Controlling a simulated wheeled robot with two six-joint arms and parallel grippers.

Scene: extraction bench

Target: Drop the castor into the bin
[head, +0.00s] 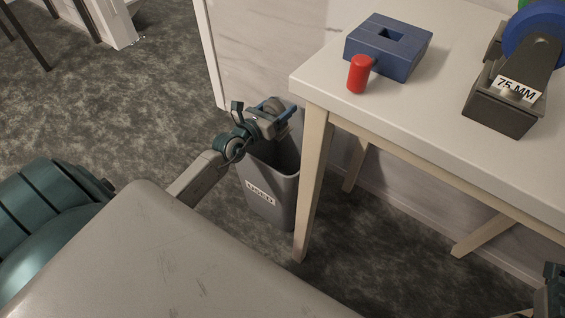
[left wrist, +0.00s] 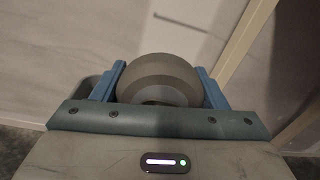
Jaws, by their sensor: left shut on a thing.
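The castor shows in the left wrist view as a grey, rounded wheel (left wrist: 158,78) between two blue fingers. My left gripper (head: 279,114) is shut on it; the gripper also shows in the left wrist view (left wrist: 160,88). In the head view the castor is mostly hidden by the gripper. The bin (head: 257,205) is a grey open container with a white label reading "USED", standing on the floor beside the table. My left gripper is above the bin's mouth, over its back part. A dark teal part of my right arm (head: 552,288) shows at the lower right edge.
A pale table (head: 450,150) stands right of the bin, its front leg (head: 311,190) close to it. On it are a blue block with a square hole (head: 404,58), a red cylinder (head: 358,75) and a dark stand labelled "75 MM" (head: 490,108). A pale wall is behind the bin.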

